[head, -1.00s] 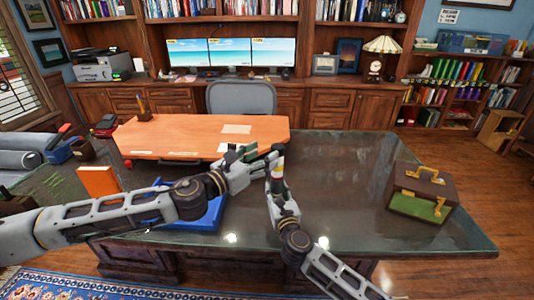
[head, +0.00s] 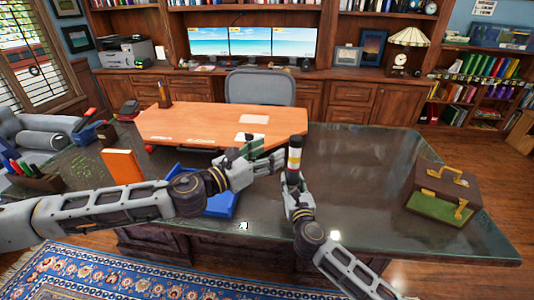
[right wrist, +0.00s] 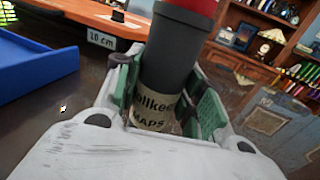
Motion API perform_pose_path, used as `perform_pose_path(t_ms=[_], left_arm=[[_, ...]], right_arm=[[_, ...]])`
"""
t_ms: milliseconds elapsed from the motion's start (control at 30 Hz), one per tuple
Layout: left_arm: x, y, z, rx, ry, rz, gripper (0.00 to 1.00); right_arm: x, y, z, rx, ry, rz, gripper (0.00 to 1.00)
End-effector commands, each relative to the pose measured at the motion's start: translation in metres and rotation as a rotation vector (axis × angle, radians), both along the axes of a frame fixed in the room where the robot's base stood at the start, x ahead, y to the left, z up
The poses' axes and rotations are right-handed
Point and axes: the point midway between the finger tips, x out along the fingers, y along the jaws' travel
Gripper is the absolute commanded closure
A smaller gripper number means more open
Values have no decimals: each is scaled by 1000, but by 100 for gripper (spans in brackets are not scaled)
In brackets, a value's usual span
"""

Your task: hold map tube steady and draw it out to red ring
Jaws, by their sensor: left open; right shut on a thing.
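The map tube (head: 295,156) stands roughly upright in the head view, with a dark top and pale, red and yellow bands below. In the right wrist view the tube (right wrist: 168,68) is dark grey, with a tan label reading "MAPS" low down and a red part at the top edge. My right gripper (head: 291,182) is shut on the tube's lower part; its green pads flank the label in the right wrist view. My left gripper (head: 268,149) is open, just left of the tube's upper part. I cannot tell whether its nearest finger touches the tube.
An orange-brown board (head: 215,124) lies behind the grippers, with a "10 cm" tag (right wrist: 102,39) by its edge. A blue tray (head: 222,204) and orange box (head: 122,166) are at left. A brown case (head: 447,190) stands at right. The glass desktop (head: 360,165) between is clear.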

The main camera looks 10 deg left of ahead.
Motion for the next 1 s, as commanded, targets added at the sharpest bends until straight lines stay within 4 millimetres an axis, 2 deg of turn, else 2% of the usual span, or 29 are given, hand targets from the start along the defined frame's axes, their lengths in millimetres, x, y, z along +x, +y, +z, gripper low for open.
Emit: perform_pose_path(t_ms=[100,133,300,733,1000], left_arm=[[0,0,0,0,0,0,41],[0,0,0,0,0,0,41],[0,0,0,0,0,0,41],[0,0,0,0,0,0,41],[0,0,0,0,0,0,41]], right_arm=[[0,0,0,0,0,0,89],[0,0,0,0,0,0,57],[0,0,0,0,0,0,36],[-2,0,0,0,0,0,36],[-15,-4,-1,1,1,1,36]])
